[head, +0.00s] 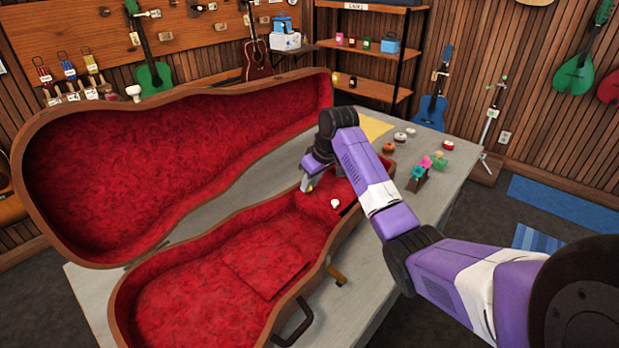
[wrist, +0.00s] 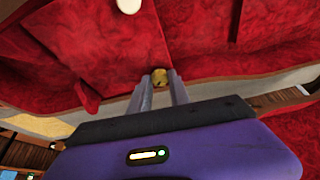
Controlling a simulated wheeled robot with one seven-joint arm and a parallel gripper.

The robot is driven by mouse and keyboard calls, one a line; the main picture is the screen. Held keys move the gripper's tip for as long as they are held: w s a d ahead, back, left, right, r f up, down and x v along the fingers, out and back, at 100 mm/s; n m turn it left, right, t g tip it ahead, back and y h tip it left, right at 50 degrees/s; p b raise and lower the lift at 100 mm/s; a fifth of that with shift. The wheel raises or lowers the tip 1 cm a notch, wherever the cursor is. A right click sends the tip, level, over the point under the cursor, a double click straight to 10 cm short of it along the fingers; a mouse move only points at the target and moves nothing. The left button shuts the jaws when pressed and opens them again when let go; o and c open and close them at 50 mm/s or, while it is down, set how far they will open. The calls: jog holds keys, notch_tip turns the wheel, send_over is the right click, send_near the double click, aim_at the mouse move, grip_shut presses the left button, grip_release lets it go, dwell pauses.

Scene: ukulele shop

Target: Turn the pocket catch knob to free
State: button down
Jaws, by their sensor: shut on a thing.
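The open ukulele case (head: 140,272) lies on the table with its red lining facing up and its lid tipped back on the left. My gripper (head: 306,187) reaches down into the neck end of the case. In the wrist view its two fingers (wrist: 159,82) are closed on a small round brass knob (wrist: 160,76), which I take to be the pocket catch knob. A white round knob (head: 335,203) sits on the red lining nearby; it also shows at the top of the wrist view (wrist: 129,5). The knob's marking cannot be read.
The case's wooden rim (head: 325,262) and a brass latch (head: 337,275) lie close to my arm. Small coloured pegs in a block (head: 420,176) and several round pots stand on the table (head: 455,165) at right. A yellow cloth (head: 374,127) lies behind.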

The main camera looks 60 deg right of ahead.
jog(key=n+y, duration=0.1)
jog(key=n, duration=0.3)
jog(key=shift+d+n+y, duration=0.2)
jog(key=shift+n+y, duration=0.1)
jog(key=shift+y, duration=0.1)
jog(key=n+y+b, duration=0.1)
jog(key=n, duration=0.1)
jog(key=n+y+b, duration=0.1)
jog(key=n, duration=0.2)
jog(key=shift+d, duration=0.2)
jog(key=shift+n+g, duration=0.3)
jog(key=c, duration=1.2)
grip_release()
jog(key=shift+r+b, duration=0.1)
jog(key=shift+b, duration=0.2)
jog(key=b+v, duration=0.1)
jog(key=v, duration=0.6)
jog(key=shift+r, duration=0.3)
